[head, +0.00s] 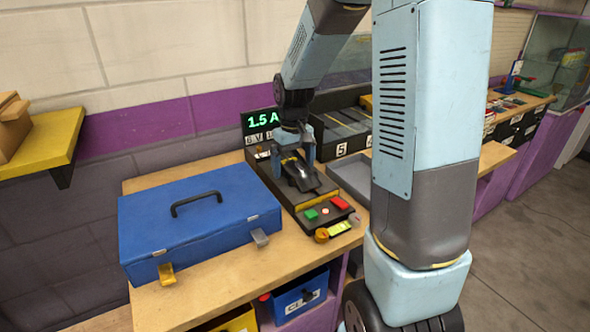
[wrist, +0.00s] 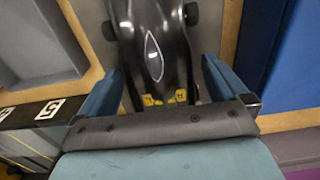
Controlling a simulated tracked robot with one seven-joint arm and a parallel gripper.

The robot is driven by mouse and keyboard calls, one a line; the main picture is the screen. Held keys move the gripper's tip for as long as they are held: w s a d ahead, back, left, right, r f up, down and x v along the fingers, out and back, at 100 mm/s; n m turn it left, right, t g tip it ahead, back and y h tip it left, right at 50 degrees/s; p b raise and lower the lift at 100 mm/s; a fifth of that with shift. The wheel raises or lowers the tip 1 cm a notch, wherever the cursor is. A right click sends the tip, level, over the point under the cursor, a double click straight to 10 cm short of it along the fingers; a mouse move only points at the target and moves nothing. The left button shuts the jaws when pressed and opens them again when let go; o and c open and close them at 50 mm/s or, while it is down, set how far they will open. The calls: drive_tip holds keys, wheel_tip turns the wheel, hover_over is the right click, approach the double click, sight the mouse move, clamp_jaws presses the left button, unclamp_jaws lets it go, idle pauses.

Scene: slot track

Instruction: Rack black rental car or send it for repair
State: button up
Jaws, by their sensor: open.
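The black car (head: 299,175) rests on a dark test stand (head: 290,205) with a lit display reading "1.5 A" (head: 262,122) at its back. In the wrist view the black car (wrist: 155,50) lies lengthwise, with a pale oval mark on top and yellow marks at its near end. My gripper (head: 300,155) is right over the car. In the wrist view its blue fingers (wrist: 160,88) stand open on either side of the car, with visible gaps to its body. The stand's front panel has a green button (head: 310,214) and a red button (head: 340,203).
A closed blue case (head: 190,235) fills the bench's left side. A grey tray (head: 352,175) lies right of the stand, before a rack with a slot label "5" (head: 341,149). Below the bench are a blue bin marked "CLAIM" (head: 300,297) and a yellow bin (head: 238,321).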

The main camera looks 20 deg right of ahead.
sight(305, 172)
drive_tip(key=shift+c, duration=0.4)
drive_tip(key=c, duration=1.1)
drive_tip(key=shift+r, duration=0.7)
drive_tip(key=shift+c, duration=0.3)
drive_tip(key=s+r, duration=0.1)
drive_tip(key=r, duration=0.1)
drive_tip(key=s+d+r, duration=0.1)
drive_tip(key=r, duration=0.1)
drive_tip(key=s+d+r, duration=0.1)
drive_tip(key=s+r, duration=0.1)
drive_tip(key=r, duration=0.1)
drive_tip(key=s+d+r, duration=0.4)
drive_tip(key=s, duration=0.4)
drive_tip(key=shift+s+r, duration=0.35)
